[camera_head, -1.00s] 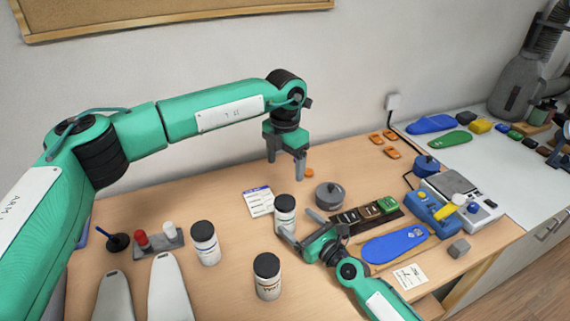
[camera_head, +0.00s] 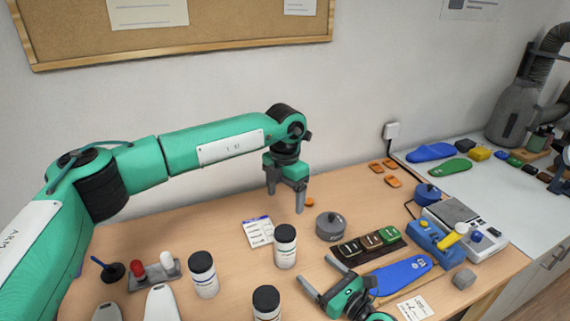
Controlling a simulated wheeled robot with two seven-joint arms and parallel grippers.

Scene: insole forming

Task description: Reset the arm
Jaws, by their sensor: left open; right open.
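My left arm reaches in from the left, and its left gripper (camera_head: 286,199) hangs open and empty above the back of the table, fingers pointing down. My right gripper (camera_head: 318,276) is low at the front. It is open, with its fingers pointing left and up, and nothing shows between them.
More bottles (camera_head: 203,276) stand left and front. A grey round pot (camera_head: 330,227), a dark tray of samples (camera_head: 350,256) and a blue device with a scale (camera_head: 436,237) are to the right. White forms (camera_head: 161,303) lie front left. The back left of the table is clear.

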